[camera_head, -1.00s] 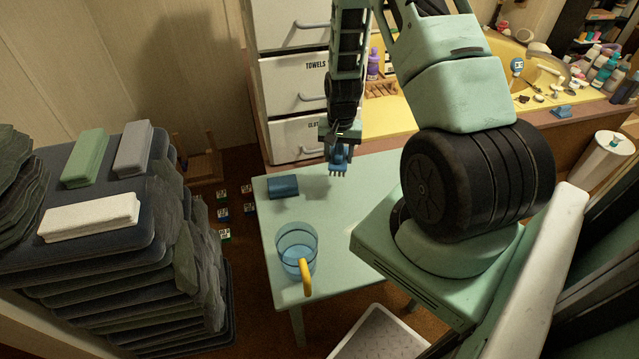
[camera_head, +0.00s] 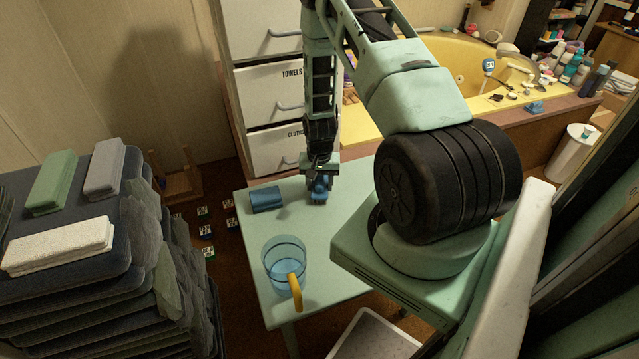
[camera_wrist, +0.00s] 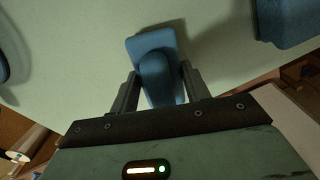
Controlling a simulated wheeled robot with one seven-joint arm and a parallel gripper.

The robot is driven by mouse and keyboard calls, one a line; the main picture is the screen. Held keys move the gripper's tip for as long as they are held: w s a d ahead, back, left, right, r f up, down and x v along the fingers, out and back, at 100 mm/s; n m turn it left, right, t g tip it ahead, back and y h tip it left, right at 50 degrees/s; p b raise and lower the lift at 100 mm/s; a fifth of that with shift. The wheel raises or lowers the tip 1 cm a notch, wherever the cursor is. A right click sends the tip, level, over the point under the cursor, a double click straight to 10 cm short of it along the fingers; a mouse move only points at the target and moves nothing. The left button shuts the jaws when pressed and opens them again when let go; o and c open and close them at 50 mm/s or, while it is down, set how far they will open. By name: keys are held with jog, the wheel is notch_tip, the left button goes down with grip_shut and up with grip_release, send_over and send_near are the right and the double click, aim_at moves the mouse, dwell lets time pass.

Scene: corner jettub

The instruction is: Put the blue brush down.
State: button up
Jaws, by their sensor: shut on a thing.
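The blue brush (camera_head: 319,188) is held in my gripper (camera_head: 319,176), low over the pale green table (camera_head: 345,225). In the wrist view the brush (camera_wrist: 157,60) shows between the two fingers of my gripper (camera_wrist: 159,82), which are shut on its narrow blue part. Its wider blue part points away from the gripper over the tabletop. In the head view the brush's lower end is at or very near the table surface; I cannot tell if it touches.
A blue cylinder (camera_head: 266,200) lies on the table left of the brush. A clear blue mug (camera_head: 284,262) with a yellow handle stands at the front left. White drawers (camera_head: 278,95) stand behind the table. Bare tabletop lies between brush and mug.

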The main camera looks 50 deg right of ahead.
jog(key=shift+f, duration=0.2)
jog(key=o, duration=1)
jog(key=shift+r, duration=0.15)
